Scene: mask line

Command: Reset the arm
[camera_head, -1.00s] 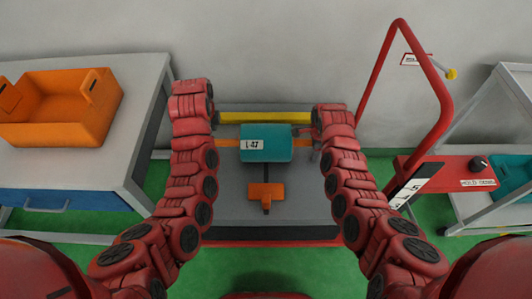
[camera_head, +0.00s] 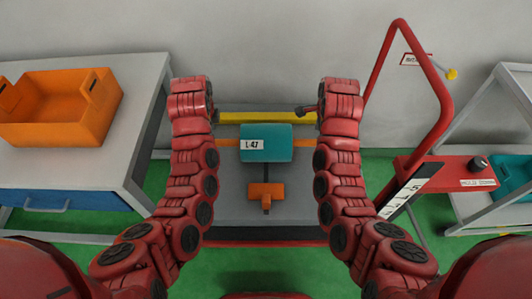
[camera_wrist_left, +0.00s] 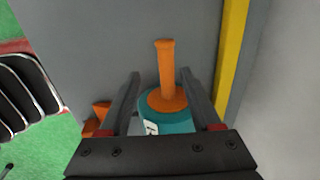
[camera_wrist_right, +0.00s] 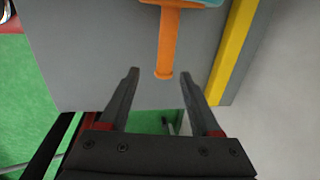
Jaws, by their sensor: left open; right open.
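A teal part with a white "L-47" label (camera_head: 266,142) rests on a grey platform (camera_head: 290,208), with an orange handle on its left (camera_head: 227,142) and right (camera_head: 303,141). My right gripper (camera_head: 304,110) is beyond the right handle. In the right wrist view my right gripper (camera_wrist_right: 158,92) is open and empty, and the handle (camera_wrist_right: 167,42) lies ahead, apart from the fingers. In the left wrist view my left gripper (camera_wrist_left: 160,88) is open, with the left handle (camera_wrist_left: 166,65) showing between and beyond its fingers. My left gripper is mostly hidden by its arm in the head view.
A yellow bar (camera_head: 262,117) runs along the platform's back. An orange bracket (camera_head: 266,192) sits in front of the part. An orange bin (camera_head: 62,133) stands on the left table (camera_head: 140,90). A red tubular frame (camera_head: 448,125) rises on the right.

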